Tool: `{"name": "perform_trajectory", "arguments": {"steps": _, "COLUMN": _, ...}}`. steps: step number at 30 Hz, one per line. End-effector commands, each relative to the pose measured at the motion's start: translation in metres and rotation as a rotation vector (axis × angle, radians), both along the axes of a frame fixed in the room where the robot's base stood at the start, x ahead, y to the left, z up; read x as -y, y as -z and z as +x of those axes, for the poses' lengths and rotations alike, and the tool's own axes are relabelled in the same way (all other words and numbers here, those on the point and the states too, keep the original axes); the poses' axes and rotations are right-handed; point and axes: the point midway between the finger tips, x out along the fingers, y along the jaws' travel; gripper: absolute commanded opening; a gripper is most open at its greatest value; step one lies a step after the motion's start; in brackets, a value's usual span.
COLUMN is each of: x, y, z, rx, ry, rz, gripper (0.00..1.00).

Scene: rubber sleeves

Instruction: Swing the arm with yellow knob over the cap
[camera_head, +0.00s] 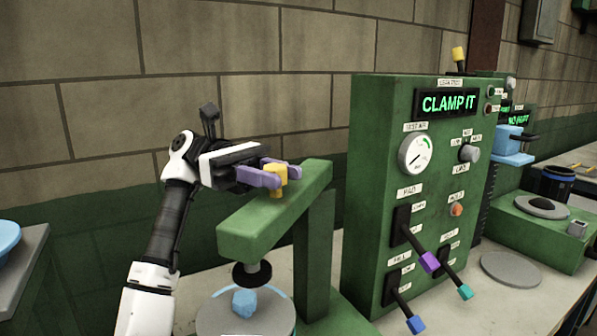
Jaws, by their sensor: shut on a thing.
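The swing arm is a green beam (262,217) on a green upright post, in the middle of the head view. The yellow knob (280,178) stands on top of the beam. My gripper (277,178), with purple fingers, is shut on the yellow knob; the fingers hide part of it. A dark round pad (252,273) hangs under the near left end of the beam. Below the pad, a light blue piece (244,303), which may be the cap, sits on a round grey plate (215,322). A gap shows between pad and blue piece.
A green control panel (375,150) with a display reading "CLAMP IT", a gauge and coloured levers stands right of the beam. A purple-tipped lever (429,262) juts out toward the front. A blue bowl (6,238) sits at the far left. A brick wall is behind.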

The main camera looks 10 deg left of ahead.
Motion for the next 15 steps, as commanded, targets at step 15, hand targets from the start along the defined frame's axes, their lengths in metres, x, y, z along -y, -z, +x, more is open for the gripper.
{"name": "perform_trajectory", "arguments": {"steps": 15, "x": -0.018, "y": -0.002, "z": 0.004, "rx": 0.001, "ry": 0.094, "rz": -0.001, "gripper": 0.00}}
